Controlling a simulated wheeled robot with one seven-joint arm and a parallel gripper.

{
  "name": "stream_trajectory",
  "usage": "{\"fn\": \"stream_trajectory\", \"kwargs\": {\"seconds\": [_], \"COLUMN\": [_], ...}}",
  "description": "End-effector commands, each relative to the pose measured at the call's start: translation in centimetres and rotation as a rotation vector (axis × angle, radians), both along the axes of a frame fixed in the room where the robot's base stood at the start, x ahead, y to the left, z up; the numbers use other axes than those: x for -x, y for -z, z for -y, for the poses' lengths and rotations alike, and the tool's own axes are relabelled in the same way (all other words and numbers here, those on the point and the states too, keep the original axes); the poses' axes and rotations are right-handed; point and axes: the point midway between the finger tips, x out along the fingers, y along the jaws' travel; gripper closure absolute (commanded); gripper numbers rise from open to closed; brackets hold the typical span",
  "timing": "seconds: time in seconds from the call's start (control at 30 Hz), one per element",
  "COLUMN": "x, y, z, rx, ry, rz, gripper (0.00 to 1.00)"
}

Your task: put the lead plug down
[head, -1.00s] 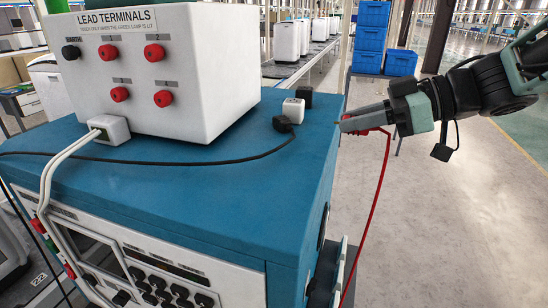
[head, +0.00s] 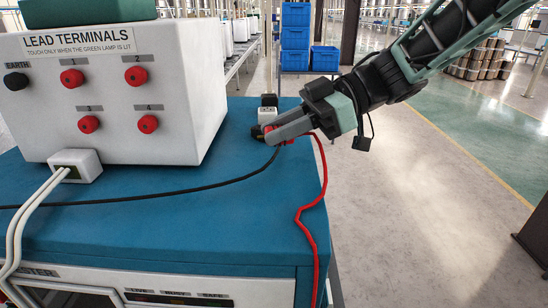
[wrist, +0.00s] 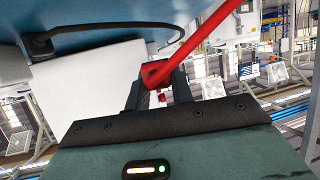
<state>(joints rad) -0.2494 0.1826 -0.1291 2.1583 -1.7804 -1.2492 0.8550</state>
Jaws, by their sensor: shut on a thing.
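My gripper (head: 270,136) is shut on the red lead plug (wrist: 155,73), which sits between the fingertips in the wrist view. In the head view the fingers reach in from the right over the back right part of the blue cabinet top (head: 190,225). The plug is mostly hidden behind the fingers there. Its red cable (head: 321,185) runs from the fingertips down over the cabinet's right side. I cannot tell whether the plug touches the blue top. A black lead (head: 215,184) crosses the top and ends close by the fingertips.
A white terminal box (head: 110,95) with red sockets and a black earth socket stands on the left of the top. The middle of the blue top is mostly clear.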

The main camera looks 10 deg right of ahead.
Motion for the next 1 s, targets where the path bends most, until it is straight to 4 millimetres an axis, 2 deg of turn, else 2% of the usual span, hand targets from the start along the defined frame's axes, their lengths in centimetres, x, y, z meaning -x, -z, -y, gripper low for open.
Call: {"fn": "stream_trajectory", "kwargs": {"seconds": [0.43, 1.0], "x": [0.0, 0.0], "y": [5.1, 6.2], "z": [0.0, 0.0], "rx": [0.0, -0.001], "ry": [0.001, 0.001], "rz": [-0.003, 0.0], "gripper": [1.0, 1.0]}}
